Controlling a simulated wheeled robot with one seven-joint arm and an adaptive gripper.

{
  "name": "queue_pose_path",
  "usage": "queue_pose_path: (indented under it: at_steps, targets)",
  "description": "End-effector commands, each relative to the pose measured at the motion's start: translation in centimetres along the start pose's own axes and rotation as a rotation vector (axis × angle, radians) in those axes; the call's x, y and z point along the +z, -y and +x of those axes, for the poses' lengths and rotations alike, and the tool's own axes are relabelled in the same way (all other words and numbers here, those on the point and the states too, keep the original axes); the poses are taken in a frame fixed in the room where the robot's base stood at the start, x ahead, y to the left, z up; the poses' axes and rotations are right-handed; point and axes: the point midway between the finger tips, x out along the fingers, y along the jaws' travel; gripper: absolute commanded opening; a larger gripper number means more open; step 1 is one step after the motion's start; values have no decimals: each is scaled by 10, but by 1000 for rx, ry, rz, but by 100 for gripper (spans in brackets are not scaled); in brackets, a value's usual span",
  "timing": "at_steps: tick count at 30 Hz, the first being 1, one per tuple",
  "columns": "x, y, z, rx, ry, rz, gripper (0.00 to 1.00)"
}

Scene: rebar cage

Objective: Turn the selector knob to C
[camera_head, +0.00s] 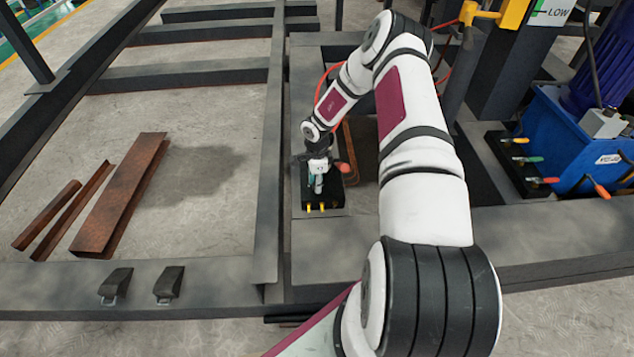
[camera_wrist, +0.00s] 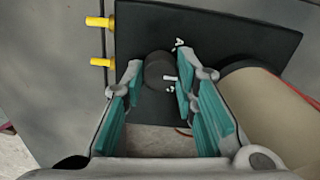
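The selector knob (camera_wrist: 155,68) is a dark round knob on a black panel (camera_wrist: 225,32) in the wrist view. A short white mark shows at its right side. A white letter A (camera_wrist: 179,43) stands above right of it, and another small white letter, unclear, is below right. My right finger covers part of the panel there, so a further label may be hidden. My gripper (camera_wrist: 160,74) is open, its teal-padded fingers on either side of the knob with visible gaps. In the head view, my gripper (camera_head: 318,178) is over the black panel (camera_head: 335,192) and hides the knob.
Two yellow pegs (camera_wrist: 97,22) stick out at the panel's left edge. A beige cylinder (camera_wrist: 265,110) lies close to my right finger. A red-orange handle (camera_head: 344,168) is beside my gripper. Steel beams (camera_head: 205,75) and rusty channels (camera_head: 122,195) lie to the left.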

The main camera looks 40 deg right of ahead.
Motion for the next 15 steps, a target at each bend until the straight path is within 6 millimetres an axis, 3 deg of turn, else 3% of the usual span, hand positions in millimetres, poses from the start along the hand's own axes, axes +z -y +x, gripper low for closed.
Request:
queue_pose_path:
  at_steps: [8, 15]
  targets:
    - [0, 0, -1, 0, 0, 57, 0]
    - [-1, 0, -1, 1, 0, 213, 0]
